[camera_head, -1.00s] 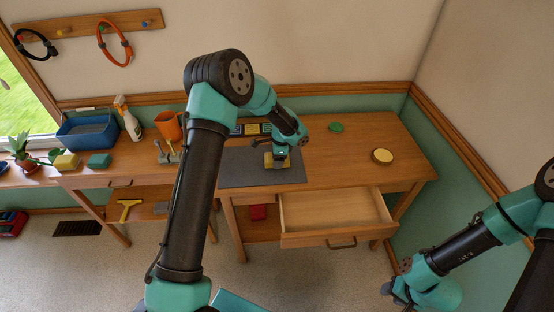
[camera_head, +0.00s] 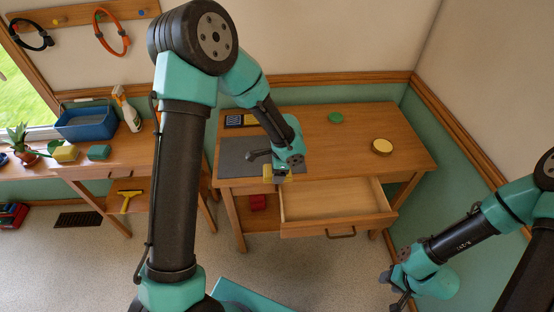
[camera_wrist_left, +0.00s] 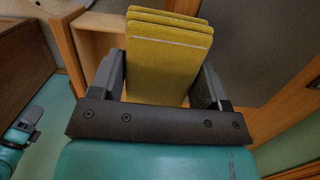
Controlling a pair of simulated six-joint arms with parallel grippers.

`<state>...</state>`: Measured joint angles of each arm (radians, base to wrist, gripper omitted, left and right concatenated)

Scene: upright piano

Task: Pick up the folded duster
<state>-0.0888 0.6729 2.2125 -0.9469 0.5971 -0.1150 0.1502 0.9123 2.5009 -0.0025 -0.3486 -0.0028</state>
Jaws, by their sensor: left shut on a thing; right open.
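The folded duster (camera_wrist_left: 170,60) is yellow, in several stacked layers with a pale stitched line. It fills the upper middle of the left wrist view, between the two dark fingers. In the head view only a small yellow part of the duster (camera_head: 269,174) shows beneath my left gripper (camera_head: 278,174), by the front edge of the grey mat (camera_head: 236,160). My left gripper is shut on the duster; its height above the desk is hard to tell. My right gripper (camera_head: 399,291) is open and empty, low at the right, away from the desk.
An open empty drawer (camera_head: 330,203) juts from the desk front. A round yellow-topped tin (camera_head: 382,146) and a green disc (camera_head: 336,117) lie on the desk's right side. A spray bottle (camera_head: 127,110), blue bin (camera_head: 87,124) and sponges (camera_head: 66,154) stand at left.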

